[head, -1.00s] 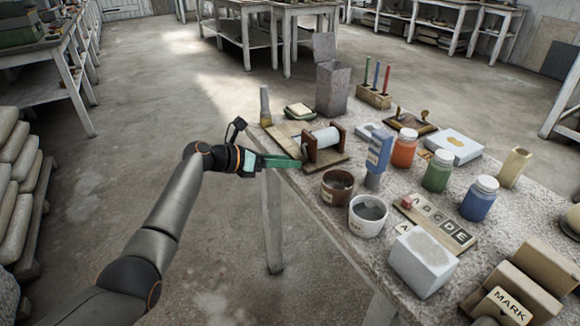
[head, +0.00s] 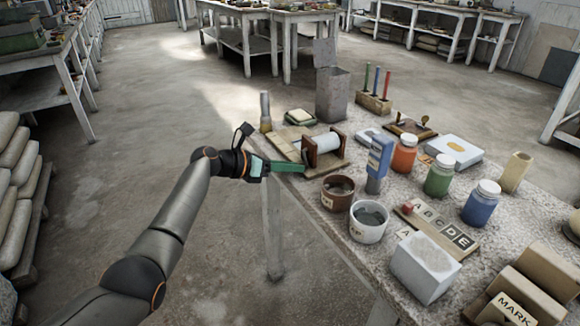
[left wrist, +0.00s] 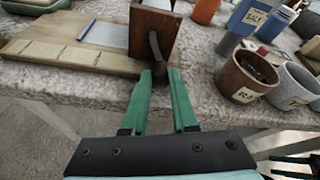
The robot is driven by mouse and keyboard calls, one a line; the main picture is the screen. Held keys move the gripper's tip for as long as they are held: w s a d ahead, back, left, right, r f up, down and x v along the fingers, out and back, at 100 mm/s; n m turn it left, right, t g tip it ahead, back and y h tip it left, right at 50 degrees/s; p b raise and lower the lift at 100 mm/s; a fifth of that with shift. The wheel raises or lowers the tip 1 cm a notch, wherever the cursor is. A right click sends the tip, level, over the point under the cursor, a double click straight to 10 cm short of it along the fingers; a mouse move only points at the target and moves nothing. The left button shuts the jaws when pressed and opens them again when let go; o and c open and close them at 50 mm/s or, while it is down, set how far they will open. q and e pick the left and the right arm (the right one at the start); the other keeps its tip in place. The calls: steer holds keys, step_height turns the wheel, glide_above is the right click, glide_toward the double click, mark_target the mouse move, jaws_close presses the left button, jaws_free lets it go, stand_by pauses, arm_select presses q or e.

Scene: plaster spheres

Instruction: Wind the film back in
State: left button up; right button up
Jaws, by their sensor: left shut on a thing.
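The film winder, a white roll (head: 323,142) between two brown wooden cheeks on a board (head: 330,164), stands near the table's left edge in the head view. In the left wrist view its near cheek (left wrist: 153,30) carries a metal crank (left wrist: 156,48). My left gripper (head: 304,169) reaches in from the left at the crank side. Its green fingers (left wrist: 161,76) are shut on the crank's lower end, where the grip is mostly hidden between the fingertips. A dark, green-edged part at the lower right of the wrist view may be my right gripper (left wrist: 293,166).
A brown pot (head: 337,191) and a white pot (head: 368,221) stand close to the winder's near side. A blue salt box (head: 379,157) and several paint jars stand to the right. A grey bin (head: 332,95) stands behind. Open floor lies left of the table.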

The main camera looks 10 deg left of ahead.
arm_select(q)
jaws_close()
steer(key=p, duration=0.2)
steer(key=shift+r+m+p, duration=0.25)
steer(key=shift+m+p, duration=0.05)
steer(key=shift+p, duration=0.05)
steer(key=shift+w+a+f+t+p, duration=0.1)
steer(key=shift+t+p, duration=0.2)
steer(key=shift+p, duration=0.15)
steer(key=shift+w+a+f+m+t+y, duration=0.15)
steer(key=shift+f+m+t+y, duration=0.2)
steer(key=shift+m, duration=0.35)
steer(key=o, duration=0.9)
jaws_free()
steer(key=shift+c, duration=0.2)
steer(key=shift+r+p, duration=0.1)
steer(key=shift+p, duration=0.2)
